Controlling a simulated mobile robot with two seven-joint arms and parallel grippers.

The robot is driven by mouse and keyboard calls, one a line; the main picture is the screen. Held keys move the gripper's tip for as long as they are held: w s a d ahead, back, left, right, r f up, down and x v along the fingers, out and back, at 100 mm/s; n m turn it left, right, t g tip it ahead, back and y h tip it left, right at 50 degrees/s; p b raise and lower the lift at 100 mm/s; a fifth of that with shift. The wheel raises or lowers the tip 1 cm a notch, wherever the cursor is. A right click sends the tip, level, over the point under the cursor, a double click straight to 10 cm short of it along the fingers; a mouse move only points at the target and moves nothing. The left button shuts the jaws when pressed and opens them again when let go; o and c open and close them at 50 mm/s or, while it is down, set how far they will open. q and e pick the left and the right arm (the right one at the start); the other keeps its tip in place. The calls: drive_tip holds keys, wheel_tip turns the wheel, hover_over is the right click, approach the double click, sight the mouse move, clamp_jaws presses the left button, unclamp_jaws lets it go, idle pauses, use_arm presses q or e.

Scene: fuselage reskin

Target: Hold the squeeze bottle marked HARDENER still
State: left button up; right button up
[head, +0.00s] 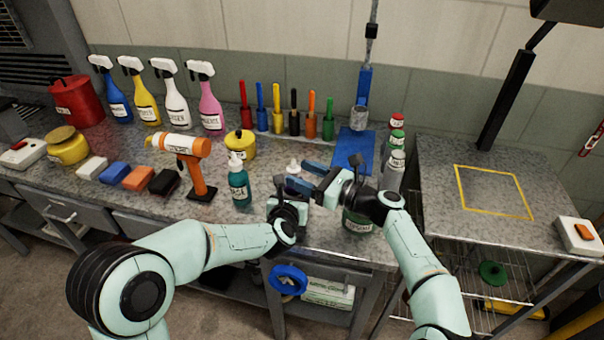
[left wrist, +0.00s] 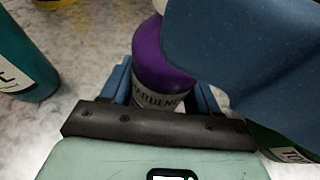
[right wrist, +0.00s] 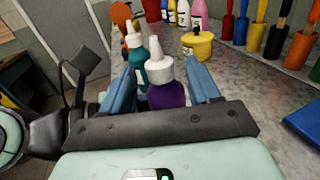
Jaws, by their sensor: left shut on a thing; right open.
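The HARDENER squeeze bottle is purple with a white cap (head: 293,166) and stands at the bench's front, mostly hidden by my grippers in the head view. In the left wrist view my left gripper (left wrist: 165,92) is shut on the bottle (left wrist: 160,62), with a finger on each side near its label. My right gripper (head: 308,178) is open, coming in from the right. In the right wrist view its fingers (right wrist: 163,88) lie on either side of the bottle (right wrist: 166,93), whose white nozzle points up. A right finger covers part of the left wrist view.
A teal bottle (head: 239,186) stands just left of my grippers. A green-labelled can (head: 357,220) is below my right wrist. An orange-and-white tool (head: 190,160), yellow pot (head: 240,145) and spray bottles stand farther left.

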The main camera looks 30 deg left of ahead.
drive_tip(key=shift+a, duration=0.4)
drive_tip(key=shift+c, duration=0.2)
drive_tip(key=c, duration=1)
drive_tip(key=shift+w+t, duration=0.1)
drive_tip(key=shift+t, duration=0.2)
drive_tip(key=shift+d+m+t, duration=0.1)
drive_tip(key=shift+m+t, duration=0.3)
drive_tip(key=shift+s+m+t, duration=0.2)
drive_tip(key=shift+m+t, duration=0.2)
drive_tip(key=shift+t, duration=0.2)
drive_tip(key=o, duration=1)
